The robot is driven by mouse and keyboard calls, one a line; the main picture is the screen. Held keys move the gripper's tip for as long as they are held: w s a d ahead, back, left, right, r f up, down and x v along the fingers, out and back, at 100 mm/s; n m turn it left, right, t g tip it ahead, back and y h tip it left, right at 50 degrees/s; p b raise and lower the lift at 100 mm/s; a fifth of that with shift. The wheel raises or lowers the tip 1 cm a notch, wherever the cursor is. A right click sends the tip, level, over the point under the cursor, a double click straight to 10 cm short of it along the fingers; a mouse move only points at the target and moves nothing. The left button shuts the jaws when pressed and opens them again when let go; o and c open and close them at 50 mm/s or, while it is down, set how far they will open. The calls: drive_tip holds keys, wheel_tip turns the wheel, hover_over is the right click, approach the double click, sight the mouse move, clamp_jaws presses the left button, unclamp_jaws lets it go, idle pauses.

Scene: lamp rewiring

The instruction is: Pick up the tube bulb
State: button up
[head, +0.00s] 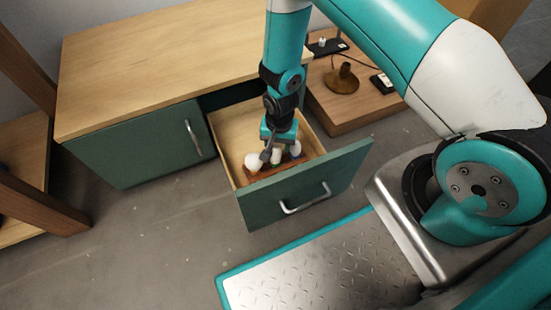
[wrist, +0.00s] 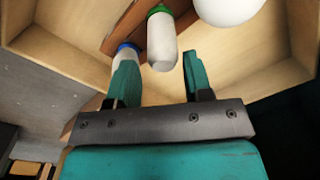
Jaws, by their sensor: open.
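A white tube-shaped bulb with a green collar (wrist: 162,45) stands in a brown wooden holder (wrist: 125,25) inside the open drawer. My gripper (wrist: 159,58) is open above the holder, pointing down. In the wrist view the tube bulb shows between its two teal fingers, with gaps at both sides; I cannot tell how deep the fingers reach. In the head view my gripper (head: 270,150) is over the holder (head: 259,176) and partly covers the bulbs.
A round white bulb (wrist: 228,8) sits beside the tube bulb. A bulb with a blue collar (wrist: 122,46) is partly hidden behind one finger. The drawer front (head: 305,185) and side walls surround the holder. A wooden cabinet top (head: 150,65) is clear. A brass lamp base (head: 342,82) stands behind.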

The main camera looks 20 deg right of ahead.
sight(276, 153)
drive_tip(key=f+b, duration=0.2)
drive_tip(key=f, duration=0.1)
drive_tip(key=f+b, duration=0.2)
drive_tip(key=shift+s+a+f, duration=0.1)
drive_tip(key=shift+a, duration=0.25)
drive_tip(key=c, duration=0.7)
drive_tip(key=shift+c, duration=0.2)
